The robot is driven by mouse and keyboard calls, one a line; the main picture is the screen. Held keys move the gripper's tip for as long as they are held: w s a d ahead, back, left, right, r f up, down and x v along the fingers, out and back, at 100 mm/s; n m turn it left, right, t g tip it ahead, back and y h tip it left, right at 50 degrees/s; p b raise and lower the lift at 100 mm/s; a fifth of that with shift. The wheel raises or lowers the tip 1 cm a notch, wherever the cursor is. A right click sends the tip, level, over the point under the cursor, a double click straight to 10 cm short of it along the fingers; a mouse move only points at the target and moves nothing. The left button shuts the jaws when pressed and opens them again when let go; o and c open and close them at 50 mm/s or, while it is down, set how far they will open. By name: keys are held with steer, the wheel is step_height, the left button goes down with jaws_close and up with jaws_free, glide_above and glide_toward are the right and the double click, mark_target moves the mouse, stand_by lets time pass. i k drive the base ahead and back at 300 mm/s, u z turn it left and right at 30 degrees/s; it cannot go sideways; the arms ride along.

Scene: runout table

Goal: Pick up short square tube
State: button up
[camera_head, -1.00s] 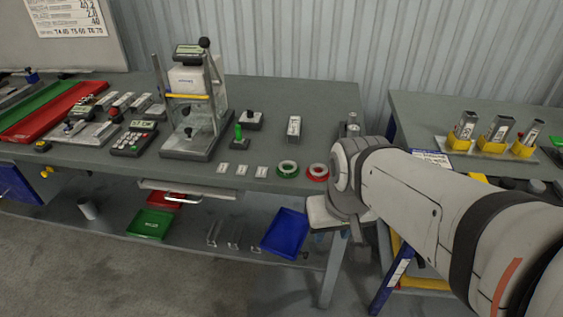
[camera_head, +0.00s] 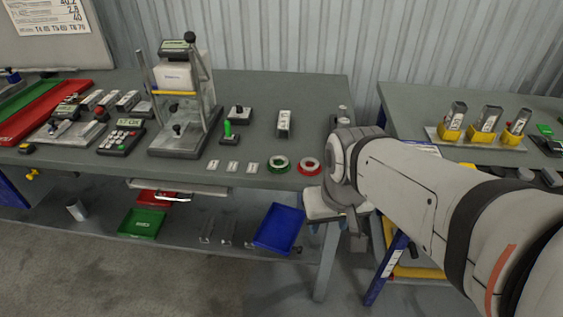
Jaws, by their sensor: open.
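A short grey square tube (camera_head: 284,122) with a pale label stands on the bench, right of the middle, behind the green and red rings. It is clear of other objects. Other grey square pieces with labels stand in yellow holders (camera_head: 487,120) on the right table. My arm (camera_head: 405,185) reaches in from the lower right, and its visible end is at the bench's front right corner, right of the tube. The fingers of my gripper cannot be made out.
A green ring (camera_head: 278,164) and a red ring (camera_head: 309,166) lie near the bench's front edge. A tester with a lever (camera_head: 183,110) stands left of the tube. A blue bin (camera_head: 278,229) sits below.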

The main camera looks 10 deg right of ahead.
mark_target(284, 121)
steer(key=z, duration=2.55)
steer(key=k, duration=0.9)
steer(key=u, duration=1.9)
steer(key=i, duration=0.85)
steer(key=u, duration=0.05)
